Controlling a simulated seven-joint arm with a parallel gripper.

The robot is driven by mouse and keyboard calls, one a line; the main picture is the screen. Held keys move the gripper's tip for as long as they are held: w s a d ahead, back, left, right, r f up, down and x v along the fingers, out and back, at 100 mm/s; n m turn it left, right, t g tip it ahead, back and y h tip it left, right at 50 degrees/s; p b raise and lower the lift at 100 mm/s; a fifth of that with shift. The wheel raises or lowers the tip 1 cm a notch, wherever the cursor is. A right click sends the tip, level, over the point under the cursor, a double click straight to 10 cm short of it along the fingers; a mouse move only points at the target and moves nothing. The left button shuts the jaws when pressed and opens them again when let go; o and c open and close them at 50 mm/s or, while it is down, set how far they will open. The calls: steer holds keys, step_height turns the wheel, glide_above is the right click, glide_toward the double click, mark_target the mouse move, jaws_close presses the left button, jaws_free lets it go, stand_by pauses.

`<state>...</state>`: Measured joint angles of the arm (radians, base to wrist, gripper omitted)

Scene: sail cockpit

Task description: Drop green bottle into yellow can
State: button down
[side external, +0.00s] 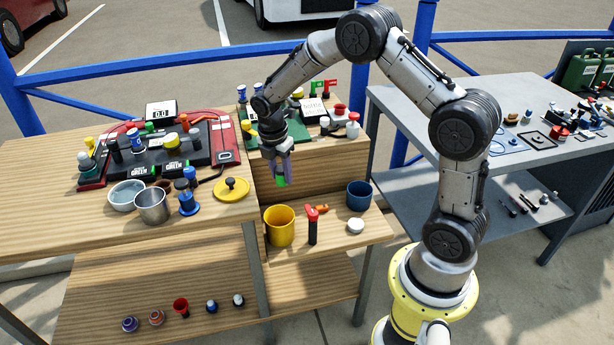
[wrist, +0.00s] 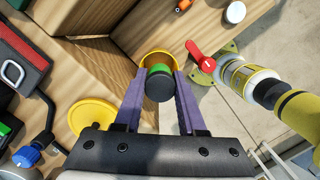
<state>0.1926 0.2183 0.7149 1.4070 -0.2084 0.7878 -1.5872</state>
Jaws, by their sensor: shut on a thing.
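The green bottle (side external: 281,183) is in my gripper (side external: 282,172), held above the lower wooden shelf. In the wrist view the bottle (wrist: 158,86) shows a dark round end and a green band between my purple fingers (wrist: 159,77). The yellow can (side external: 280,229) stands upright and open on the lower shelf, below the bottle and apart from it. In the wrist view part of the can's rim (wrist: 157,55) shows beyond the bottle, which hides much of the can. The can's inside is mostly hidden.
A red-topped black tool (side external: 312,226) stands just right of the can. A blue cup (side external: 359,195) and a white round piece (side external: 356,226) are farther right. A yellow lid (side external: 231,189) and a metal cup (side external: 152,205) sit on the higher table to the left.

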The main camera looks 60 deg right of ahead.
mark_target(280, 186)
steer(key=shift+a+f, duration=0.35)
steer(key=shift+f, duration=2.95)
steer(key=shift+c, duration=2)
jaws_free()
steer(key=shift+r, duration=0.1)
step_height(280, 186, up, 14)
steer(key=a, duration=0.2)
steer(key=shift+f, duration=0.2)
